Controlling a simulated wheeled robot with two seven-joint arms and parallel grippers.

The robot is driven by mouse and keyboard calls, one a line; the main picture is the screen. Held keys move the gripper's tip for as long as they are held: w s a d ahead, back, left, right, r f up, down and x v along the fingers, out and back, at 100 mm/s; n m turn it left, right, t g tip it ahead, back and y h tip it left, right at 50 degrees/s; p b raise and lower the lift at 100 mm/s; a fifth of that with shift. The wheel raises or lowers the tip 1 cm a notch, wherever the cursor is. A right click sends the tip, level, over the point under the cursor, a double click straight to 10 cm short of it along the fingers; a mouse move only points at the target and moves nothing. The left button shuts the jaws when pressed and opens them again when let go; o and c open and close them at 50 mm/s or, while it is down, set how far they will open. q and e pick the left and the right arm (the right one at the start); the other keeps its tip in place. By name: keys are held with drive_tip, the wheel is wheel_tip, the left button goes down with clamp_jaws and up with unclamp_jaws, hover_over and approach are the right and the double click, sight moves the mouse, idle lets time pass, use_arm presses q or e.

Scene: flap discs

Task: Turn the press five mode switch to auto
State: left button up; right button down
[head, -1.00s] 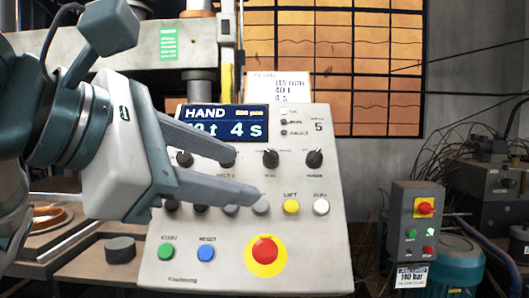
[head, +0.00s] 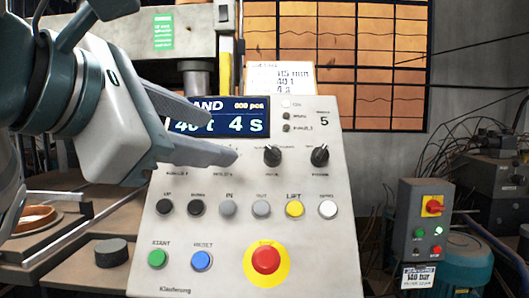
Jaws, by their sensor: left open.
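The press control panel (head: 215,275) is a pale sloped box marked 5. Its blue display (head: 245,125) reads "AND" at the top, with the first letter hidden by my finger, and "4 s" below. Two black rotary knobs show, a middle one (head: 272,156) and a right one (head: 320,156); their small labels are too blurred to read. Knobs further left on that row are hidden behind my left gripper (head: 230,137). That gripper is open and empty, its fingers pointing right across the display and knob row. I cannot tell whether it touches the panel. My right gripper is not in view.
Below the knobs are a row of push buttons, including a yellow one (head: 295,209), then a green button (head: 157,258), a blue button (head: 202,261) and a red emergency stop (head: 265,260). A grey box with a red switch (head: 432,206) stands at right. A dark puck (head: 111,253) lies left.

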sight(270, 155)
use_arm(q)
drive_tip(key=p+x, duration=0.2)
drive_tip(key=x, duration=1.4)
drive_tip(key=shift+d+f, duration=0.1)
drive_tip(key=shift+f, duration=0.05)
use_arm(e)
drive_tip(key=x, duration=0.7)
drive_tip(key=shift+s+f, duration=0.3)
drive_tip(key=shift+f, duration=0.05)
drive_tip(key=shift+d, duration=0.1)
use_arm(q)
drive_tip(key=c, duration=1)
